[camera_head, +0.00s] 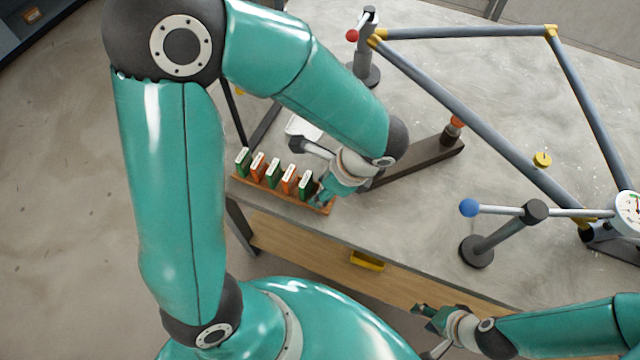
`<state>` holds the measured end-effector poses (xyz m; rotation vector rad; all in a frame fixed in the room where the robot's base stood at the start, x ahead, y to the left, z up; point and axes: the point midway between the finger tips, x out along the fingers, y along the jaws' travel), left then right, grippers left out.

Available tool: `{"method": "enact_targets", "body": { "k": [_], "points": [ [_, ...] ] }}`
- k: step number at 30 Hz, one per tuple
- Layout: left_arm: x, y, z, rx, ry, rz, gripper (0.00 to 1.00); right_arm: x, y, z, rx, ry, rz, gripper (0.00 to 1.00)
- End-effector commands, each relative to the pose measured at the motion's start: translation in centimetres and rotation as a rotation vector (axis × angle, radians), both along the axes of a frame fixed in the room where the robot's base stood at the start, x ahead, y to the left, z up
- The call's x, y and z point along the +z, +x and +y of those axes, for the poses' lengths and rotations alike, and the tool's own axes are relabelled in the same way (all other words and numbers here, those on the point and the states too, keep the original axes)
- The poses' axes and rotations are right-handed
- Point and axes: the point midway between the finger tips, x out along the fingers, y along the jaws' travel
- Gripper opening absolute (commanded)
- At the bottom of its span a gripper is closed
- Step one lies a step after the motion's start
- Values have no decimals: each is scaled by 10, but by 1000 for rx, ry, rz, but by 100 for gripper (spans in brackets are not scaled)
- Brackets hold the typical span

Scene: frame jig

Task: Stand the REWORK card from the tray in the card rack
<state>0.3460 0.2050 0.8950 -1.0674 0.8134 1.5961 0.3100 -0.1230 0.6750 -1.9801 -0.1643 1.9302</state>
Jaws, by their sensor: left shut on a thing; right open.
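The wooden card rack (240,181) lies along the table's left edge, with several green and orange cards standing in it. My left gripper (317,199) is at the rack's right end, shut, beside the rightmost green card (306,185). The fingers and wrist hide much of what they hold; it appears to be a card, but I cannot tell which. No lettering is readable, so I cannot pick out the REWORK card. A white tray-like piece (301,127) shows partly behind my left arm. My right gripper (424,312) is open and empty, low at the table's front edge.
A grey tube frame (465,33) fills the back and right of the table (400,235). A clamp post with a blue ball (470,208), a dial gauge (629,209) and a dark bar (418,165) stand nearby. A yellow bin (367,261) sits below the front edge.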

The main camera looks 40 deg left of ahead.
Motion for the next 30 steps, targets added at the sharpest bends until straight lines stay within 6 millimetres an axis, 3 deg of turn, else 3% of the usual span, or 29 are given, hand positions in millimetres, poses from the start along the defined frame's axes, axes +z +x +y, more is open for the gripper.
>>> {"method": "enact_targets", "body": {
  "k": [7, 8, 13, 23, 30],
  "points": [
    [0, 0, 0, 0, 0, 0, 18, 0, 0, 0, 0, 0, 0, 45],
    [0, 0, 0, 0, 0, 0, 48, 0, 0, 0, 0, 0, 0, 45],
    [0, 0, 0, 0, 0, 0, 74, 0, 0, 0, 0, 0, 0, 45],
    [1, 0, 0, 1, 0, 0, 74, 1, 0, 0, 0, 0, 0, 45],
    [24, 4, -9, -1, 0, -6, 74, 1, 0, 0, 0, 0, 0, 45]
  ]
}}
